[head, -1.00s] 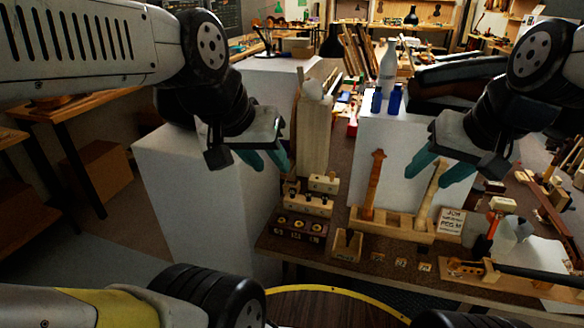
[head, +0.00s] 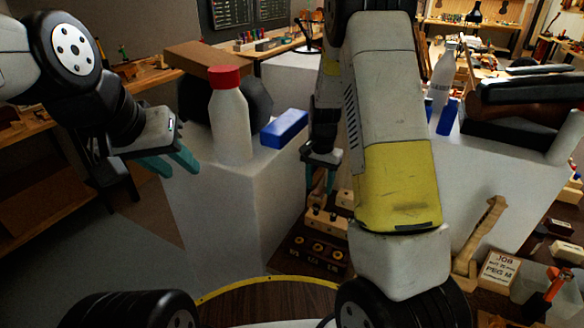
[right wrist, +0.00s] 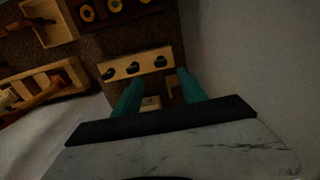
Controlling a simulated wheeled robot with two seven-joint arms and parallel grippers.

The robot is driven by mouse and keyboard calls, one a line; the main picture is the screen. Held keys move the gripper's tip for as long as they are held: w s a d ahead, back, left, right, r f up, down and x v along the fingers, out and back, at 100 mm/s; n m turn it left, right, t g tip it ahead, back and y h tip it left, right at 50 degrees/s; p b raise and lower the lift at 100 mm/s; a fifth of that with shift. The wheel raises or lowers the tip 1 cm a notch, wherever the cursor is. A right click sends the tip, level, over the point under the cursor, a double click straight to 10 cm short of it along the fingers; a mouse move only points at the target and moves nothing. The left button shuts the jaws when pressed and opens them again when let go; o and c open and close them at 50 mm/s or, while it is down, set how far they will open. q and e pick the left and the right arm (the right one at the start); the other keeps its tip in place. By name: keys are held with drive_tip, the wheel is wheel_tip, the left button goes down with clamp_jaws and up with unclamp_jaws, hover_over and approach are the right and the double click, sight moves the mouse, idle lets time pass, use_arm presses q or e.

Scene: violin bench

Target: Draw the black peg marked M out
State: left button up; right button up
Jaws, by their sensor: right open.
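A pale wooden block (head: 325,222) holds a row of black pegs and shows close up in the right wrist view (right wrist: 120,69). I cannot read which peg is marked M. My right gripper (head: 320,188) hangs just above and behind this block, fingers pointing down. In the right wrist view its two teal fingers (right wrist: 158,80) are apart with nothing gripped, and the peg row lies just beyond their tips. A job card (head: 498,270) at the right reads "PEG M". My left gripper (head: 172,165) is open and empty, away at the left.
A dark rack (head: 315,254) with brass-ringed holes sits in front of the block. A white pedestal bears a red-capped bottle (head: 230,115) and a blue box (head: 284,128), close to my right gripper. A violin neck (head: 482,235) stands right of my arm.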

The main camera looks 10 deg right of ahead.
sight(316, 214)
drive_tip(key=shift+w+a+f, duration=0.1)
drive_tip(key=shift+w+f, duration=0.05)
drive_tip(key=shift+f, duration=0.7)
wheel_tip(316, 214, down, 7)
drive_tip(key=shift+r, duration=0.2)
drive_tip(key=shift+c, duration=0.2)
clamp_jaws()
